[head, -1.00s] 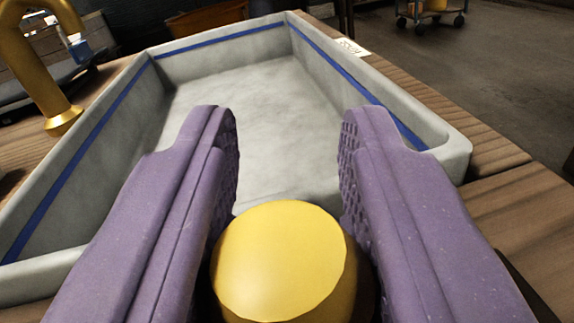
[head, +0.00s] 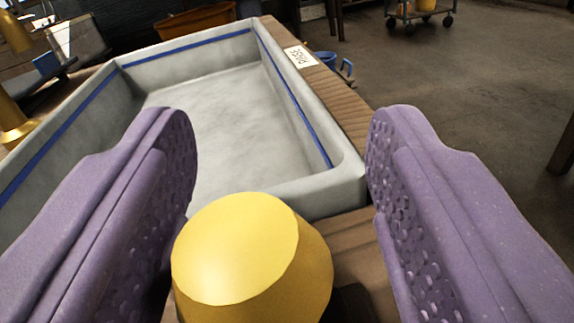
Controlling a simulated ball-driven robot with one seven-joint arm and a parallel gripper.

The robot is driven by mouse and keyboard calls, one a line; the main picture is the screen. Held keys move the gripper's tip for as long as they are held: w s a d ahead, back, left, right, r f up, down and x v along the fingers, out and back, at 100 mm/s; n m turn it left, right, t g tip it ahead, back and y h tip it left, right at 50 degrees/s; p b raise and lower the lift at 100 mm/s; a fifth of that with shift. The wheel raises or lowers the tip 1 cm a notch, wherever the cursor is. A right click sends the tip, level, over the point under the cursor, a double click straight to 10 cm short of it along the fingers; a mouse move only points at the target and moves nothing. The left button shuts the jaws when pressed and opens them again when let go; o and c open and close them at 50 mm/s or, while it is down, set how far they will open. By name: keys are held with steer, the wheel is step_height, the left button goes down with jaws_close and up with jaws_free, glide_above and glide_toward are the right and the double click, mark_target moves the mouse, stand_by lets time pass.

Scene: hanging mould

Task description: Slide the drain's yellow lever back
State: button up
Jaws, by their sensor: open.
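The yellow lever's rounded end (head: 245,255) shows large at the bottom middle of the head view, in front of the basin. My gripper (head: 280,150) is open, with its two purple fingers on either side of the yellow end. The left finger is close to the yellow end; a wider gap shows on the right. Whether the left finger touches it I cannot tell. The lever's lower part and the drain are hidden below the picture.
A grey basin (head: 345,185) with a blue line inside stands empty on a wooden table (head: 335,90). A gold tap (head: 12,120) is at the left edge. A white label (head: 299,57) lies on the table. Floor is open at the right.

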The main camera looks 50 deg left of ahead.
steer(key=p+v, duration=0.2)
steer(key=v, duration=0.5)
steer(key=shift+s+d, duration=0.15)
steer(key=shift+s, duration=0.05)
